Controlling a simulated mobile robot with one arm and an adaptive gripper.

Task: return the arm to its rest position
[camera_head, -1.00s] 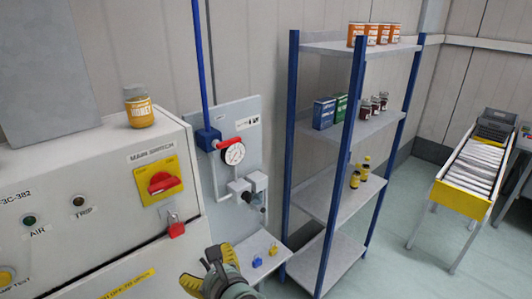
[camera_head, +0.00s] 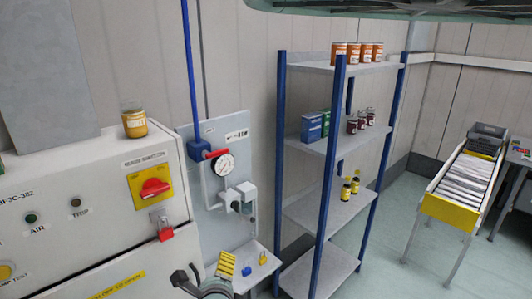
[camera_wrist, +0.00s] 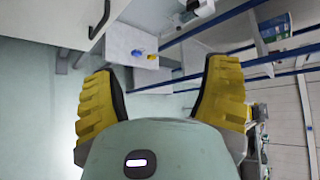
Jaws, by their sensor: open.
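My gripper (camera_head: 205,276) shows at the bottom of the head view, low in front of the white machine cabinet and beside the small shelf under the gauge panel. One yellow ridged finger and a dark finger link are visible there. In the wrist view my gripper (camera_wrist: 160,95) has both yellow fingers spread wide apart, with nothing between them. It is open and empty. Most of my arm is out of the head view.
The machine cabinet (camera_head: 80,215) with a red padlock (camera_head: 165,231) stands at left, a jar (camera_head: 134,124) on top. The small shelf (camera_head: 247,277) holds a yellow and a blue padlock. A blue-post rack (camera_head: 325,210) stands at centre. A roller conveyor (camera_head: 450,205) is at right; floor between is clear.

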